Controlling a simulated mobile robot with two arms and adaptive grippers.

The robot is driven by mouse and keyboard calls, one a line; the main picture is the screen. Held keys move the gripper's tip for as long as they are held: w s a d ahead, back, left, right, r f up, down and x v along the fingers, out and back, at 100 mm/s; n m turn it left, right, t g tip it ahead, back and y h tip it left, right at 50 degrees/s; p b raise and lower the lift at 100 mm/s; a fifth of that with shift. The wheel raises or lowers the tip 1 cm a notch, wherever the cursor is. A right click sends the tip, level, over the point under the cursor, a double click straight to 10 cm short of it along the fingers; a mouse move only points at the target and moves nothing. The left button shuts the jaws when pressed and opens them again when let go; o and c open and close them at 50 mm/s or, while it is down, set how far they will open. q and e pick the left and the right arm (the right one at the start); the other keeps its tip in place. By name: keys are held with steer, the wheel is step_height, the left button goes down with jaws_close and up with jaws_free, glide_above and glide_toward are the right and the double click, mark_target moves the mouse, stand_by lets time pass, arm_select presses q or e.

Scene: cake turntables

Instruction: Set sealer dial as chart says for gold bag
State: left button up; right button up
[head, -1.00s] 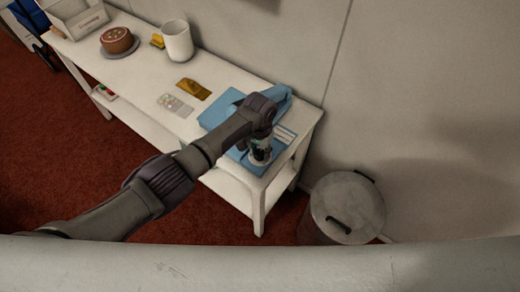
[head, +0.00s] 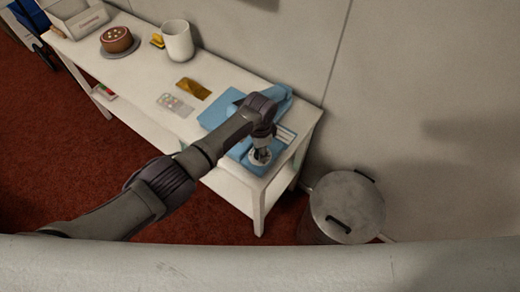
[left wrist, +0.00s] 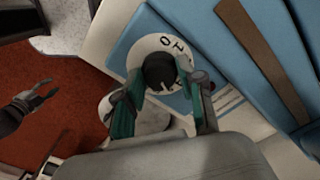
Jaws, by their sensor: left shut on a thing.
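The blue sealer (head: 213,120) sits at the right end of the white table. Its dial, a white disc (left wrist: 148,47) with dark marks and a black knob (left wrist: 159,71), shows in the left wrist view. My left gripper (head: 262,154) is shut on the knob, with its teal fingers (left wrist: 160,92) on either side. The visible marks look like "O", "T" and "I"; the rest is hidden. A pale striped card (head: 286,134) lies on the sealer, too small to read. The gold bag (head: 193,88) lies flat on the table. My right gripper (left wrist: 44,94) looks open and empty, away from the sealer.
A clear bag of coloured pieces (head: 174,104) lies by the gold bag. A white mug (head: 177,42), a yellow item (head: 157,41), a cake (head: 117,39) and a box (head: 78,19) stand farther left. A lidded bin (head: 347,205) stands right of the table.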

stand_by(0.3)
arm_select(q)
steer(key=o, duration=1.1)
steer(key=shift+o, duration=0.2)
steer(key=shift+r, duration=0.15)
step_height(320, 180, up, 12)
